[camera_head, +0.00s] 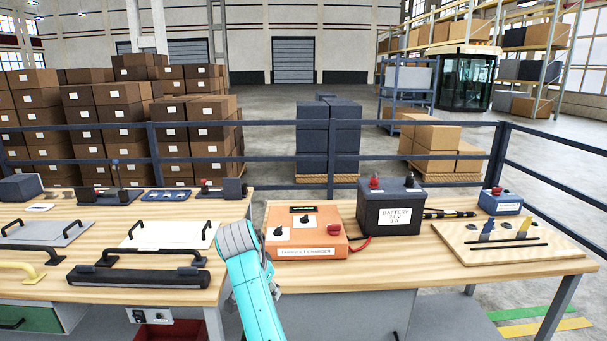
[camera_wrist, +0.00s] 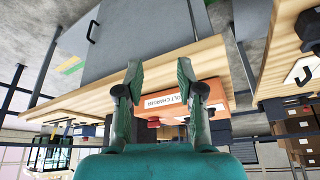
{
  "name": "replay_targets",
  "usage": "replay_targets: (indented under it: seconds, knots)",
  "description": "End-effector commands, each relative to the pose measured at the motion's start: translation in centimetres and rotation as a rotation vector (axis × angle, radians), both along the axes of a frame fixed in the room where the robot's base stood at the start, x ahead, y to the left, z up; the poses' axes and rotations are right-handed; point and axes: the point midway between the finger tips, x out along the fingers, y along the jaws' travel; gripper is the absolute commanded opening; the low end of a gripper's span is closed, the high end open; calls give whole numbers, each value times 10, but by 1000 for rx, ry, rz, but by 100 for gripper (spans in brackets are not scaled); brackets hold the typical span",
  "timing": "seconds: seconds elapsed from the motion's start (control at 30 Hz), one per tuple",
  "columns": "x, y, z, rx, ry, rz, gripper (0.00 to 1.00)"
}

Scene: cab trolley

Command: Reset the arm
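My teal arm (camera_head: 255,295) rises at the front of the workbench, near the gap between the two bench tops. Its grey joint shows beside the orange charger (camera_head: 305,235). My gripper is mostly hidden behind the arm in the head view. In the wrist view, which is upside down, my gripper (camera_wrist: 160,72) has its two fingers spread apart with nothing between them. The orange charger (camera_wrist: 215,92) shows beyond the fingers, apart from them. The bench edge (camera_wrist: 100,90) crosses behind them.
A dark battery (camera_head: 391,222) stands right of the charger. A wooden board with tools (camera_head: 560,248) lies further right. Handled panels and a long black bar (camera_head: 140,277) lie on the left bench.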

Motion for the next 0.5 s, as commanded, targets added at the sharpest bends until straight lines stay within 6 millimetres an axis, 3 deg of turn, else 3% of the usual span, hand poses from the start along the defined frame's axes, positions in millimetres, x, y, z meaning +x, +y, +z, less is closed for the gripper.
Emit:
replay_targets:
  seconds: [0.27, 0.5]
  knots:
    - [-8, -27, -70, -1, -38, 55, 38]
    - [-35, -66, -159, 2, -104, 137, 38]
